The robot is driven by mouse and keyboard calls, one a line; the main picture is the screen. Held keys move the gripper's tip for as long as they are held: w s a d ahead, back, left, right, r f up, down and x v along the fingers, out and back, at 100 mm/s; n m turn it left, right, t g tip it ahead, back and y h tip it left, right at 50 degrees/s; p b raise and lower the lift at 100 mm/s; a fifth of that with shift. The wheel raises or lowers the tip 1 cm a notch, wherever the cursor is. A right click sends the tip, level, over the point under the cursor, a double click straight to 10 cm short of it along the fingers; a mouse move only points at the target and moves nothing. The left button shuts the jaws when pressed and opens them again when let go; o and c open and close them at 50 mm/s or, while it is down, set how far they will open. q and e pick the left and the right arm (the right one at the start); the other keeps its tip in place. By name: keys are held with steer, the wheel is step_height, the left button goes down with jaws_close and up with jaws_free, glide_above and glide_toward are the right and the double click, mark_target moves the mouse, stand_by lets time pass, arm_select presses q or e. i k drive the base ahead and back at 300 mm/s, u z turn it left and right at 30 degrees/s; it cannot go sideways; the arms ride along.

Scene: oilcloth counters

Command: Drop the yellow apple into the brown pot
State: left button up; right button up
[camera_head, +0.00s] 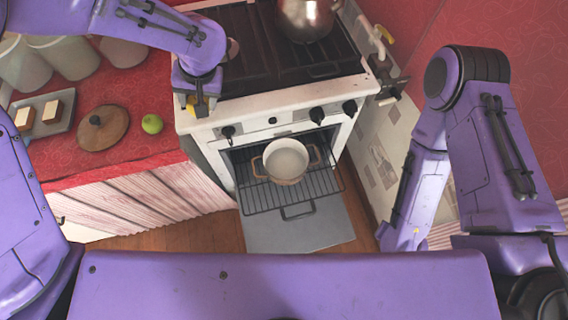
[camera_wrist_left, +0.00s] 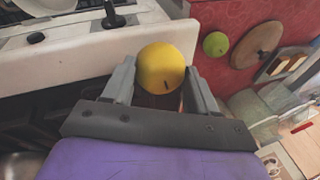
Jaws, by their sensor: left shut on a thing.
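The yellow apple (camera_wrist_left: 161,68) is between the fingers of my left gripper (camera_wrist_left: 162,85) in the left wrist view. The left gripper (camera_head: 199,106) is shut on it, above the stove's front left corner in the head view; there the apple is mostly hidden. The brown pot (camera_head: 286,180) has a pale inside and two brown handles. It stands open and upright on the pulled-out oven rack, below and to the right of the left gripper. Its pale edge shows at the top left of the wrist view (camera_wrist_left: 48,5). My right gripper is not visible.
The oven door (camera_head: 300,228) hangs open below the rack (camera_head: 262,198). The white stove front (camera_head: 258,123) has several black knobs. A metal pot (camera_head: 308,18) stands on the stove. A green apple (camera_head: 152,124), a round wooden lid (camera_head: 115,133) and a tray (camera_head: 62,122) are on the left counter.

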mark_target(282, 165)
steer(key=u, duration=0.95)
steer(key=k, duration=0.95)
steer(key=z, duration=1)
steer(key=i, duration=0.5)
